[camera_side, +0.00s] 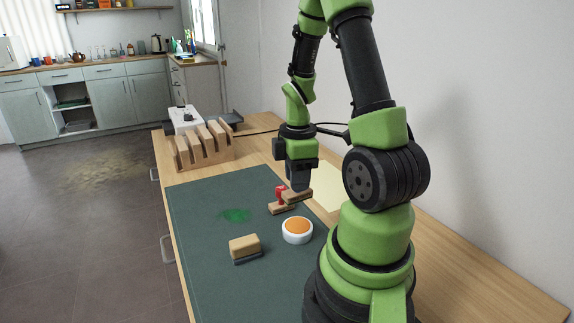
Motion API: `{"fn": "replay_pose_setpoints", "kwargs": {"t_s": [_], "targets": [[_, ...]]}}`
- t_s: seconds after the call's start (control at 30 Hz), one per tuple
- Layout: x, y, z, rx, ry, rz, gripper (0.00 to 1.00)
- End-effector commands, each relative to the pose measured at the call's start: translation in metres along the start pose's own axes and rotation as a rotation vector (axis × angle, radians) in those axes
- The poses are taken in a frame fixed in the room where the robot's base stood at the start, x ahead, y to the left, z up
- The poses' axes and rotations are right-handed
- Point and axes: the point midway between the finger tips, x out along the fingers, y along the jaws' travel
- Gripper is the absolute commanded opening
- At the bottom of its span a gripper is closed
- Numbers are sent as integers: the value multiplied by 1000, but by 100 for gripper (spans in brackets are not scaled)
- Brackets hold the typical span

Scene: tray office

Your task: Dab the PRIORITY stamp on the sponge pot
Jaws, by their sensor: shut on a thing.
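The sponge pot (297,238) is a round white pot with an orange sponge in it. It stands on the dark green mat (200,225). My gripper (299,186) is behind the pot in the picture, pointing down and shut on a stamp with a wooden base (298,197). The stamp's upper part is hidden by the jaws. A red-handled stamp (281,194) with a wooden base is just left of the held one, partly overlapping it in view. No lettering is readable, so I cannot tell which stamp is the PRIORITY one.
A wooden block with a dark underside (245,247) lies left of and nearer than the pot. A green smear (235,215) marks the mat. A cream sheet (330,188) lies behind my arm. A slotted wooden rack (205,147) and white device (184,117) stand at the back.

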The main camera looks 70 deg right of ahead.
Motion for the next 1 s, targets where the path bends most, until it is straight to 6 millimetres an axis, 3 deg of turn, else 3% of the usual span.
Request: {"fn": "replay_pose_setpoints", "kwargs": {"t_s": [0.17,0.6,1.0], "targets": [[8,-6,1,1,-1,-4,11],[51,-5,1,1,-1,-5,11],[60,-5,1,0,0,-1,11]]}}
